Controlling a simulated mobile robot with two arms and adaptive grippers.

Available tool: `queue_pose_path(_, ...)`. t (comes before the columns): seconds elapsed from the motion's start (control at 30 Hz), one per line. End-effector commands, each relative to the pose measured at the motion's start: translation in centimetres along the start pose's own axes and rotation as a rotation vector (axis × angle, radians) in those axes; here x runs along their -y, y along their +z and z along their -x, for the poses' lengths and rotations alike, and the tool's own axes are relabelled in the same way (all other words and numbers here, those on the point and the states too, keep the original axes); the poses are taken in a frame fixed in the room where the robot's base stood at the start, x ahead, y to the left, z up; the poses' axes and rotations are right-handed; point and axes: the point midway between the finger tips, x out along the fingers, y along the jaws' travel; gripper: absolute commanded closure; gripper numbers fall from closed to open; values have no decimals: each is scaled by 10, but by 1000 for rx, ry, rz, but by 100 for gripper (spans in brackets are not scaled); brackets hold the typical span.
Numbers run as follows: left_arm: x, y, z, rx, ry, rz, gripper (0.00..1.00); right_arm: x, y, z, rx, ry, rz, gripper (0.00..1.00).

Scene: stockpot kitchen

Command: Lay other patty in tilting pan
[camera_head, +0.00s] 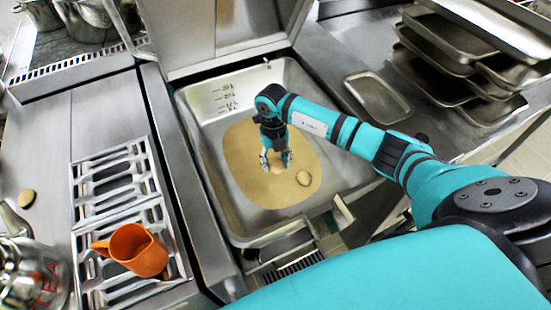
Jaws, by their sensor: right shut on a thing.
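The tilting pan (235,232) is a deep rectangular steel basin with its lid raised at the back. A tan layer (250,180) covers part of its floor. My right gripper (277,163) reaches down inside the pan, shut on a small pale patty (277,169) that is partly hidden by the fingers. I cannot tell whether this patty touches the floor. A second patty (304,178) lies on the tan floor just right of the gripper. A similar round tan piece (26,198) lies on the left counter. My left gripper is out of view.
An orange jug (137,250) stands on a slotted metal rack (112,185) left of the pan. A metal container marked "TEA" (35,275) is at lower left. An empty shallow tray (377,97) lies right of the pan, with stacked trays (445,45) behind. Pots stand at back left.

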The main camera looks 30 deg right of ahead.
Motion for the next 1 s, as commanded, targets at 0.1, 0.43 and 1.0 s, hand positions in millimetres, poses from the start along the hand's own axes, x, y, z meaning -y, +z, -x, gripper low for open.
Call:
queue_pose_path(0.1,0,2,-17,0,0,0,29,0,3,-20,1,0,0,87)
queue_pose_path(0.43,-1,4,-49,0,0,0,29,0,8,-59,1,-1,0,87)
queue_pose_path(1.0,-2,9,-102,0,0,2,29,0,16,-125,0,0,0,87)
